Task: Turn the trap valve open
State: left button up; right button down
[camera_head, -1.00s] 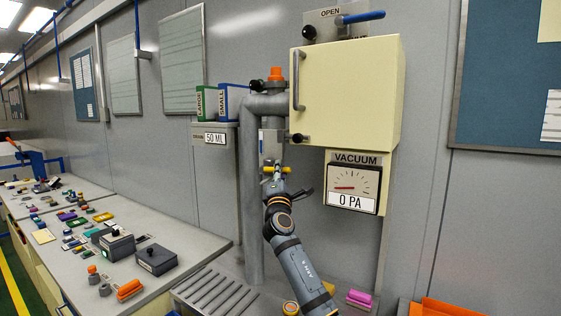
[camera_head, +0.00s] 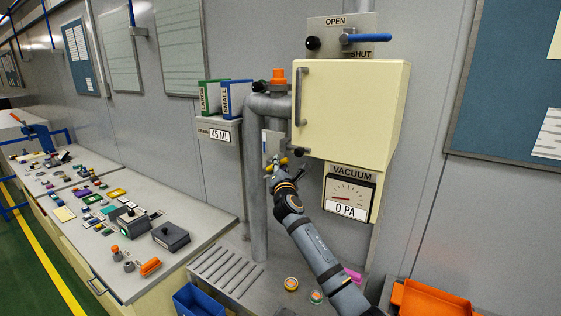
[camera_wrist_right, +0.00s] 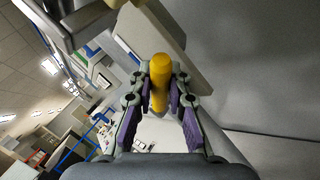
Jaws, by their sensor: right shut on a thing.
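The trap valve's yellow handle (camera_head: 283,161) is beside the lower part of the grey pipe, below the cream cabinet's left edge. My right gripper (camera_head: 275,167) reaches up to it from below and is shut on it. In the right wrist view the yellow handle (camera_wrist_right: 159,82) lies between the two purple-padded fingers of the gripper (camera_wrist_right: 160,98). The valve body is mostly hidden behind the gripper. My left gripper is not in view.
The cream cabinet (camera_head: 355,100) with a bar handle hangs just right of the gripper. A vacuum gauge (camera_head: 349,194) reads 0 PA. A drain display (camera_head: 219,134) reads 45 ML. Small jars (camera_head: 291,284) and an orange tray (camera_head: 432,300) are below.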

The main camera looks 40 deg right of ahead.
dwell(0.3)
jog(key=c, duration=1.3)
grip_release()
jog(key=v, duration=1.2)
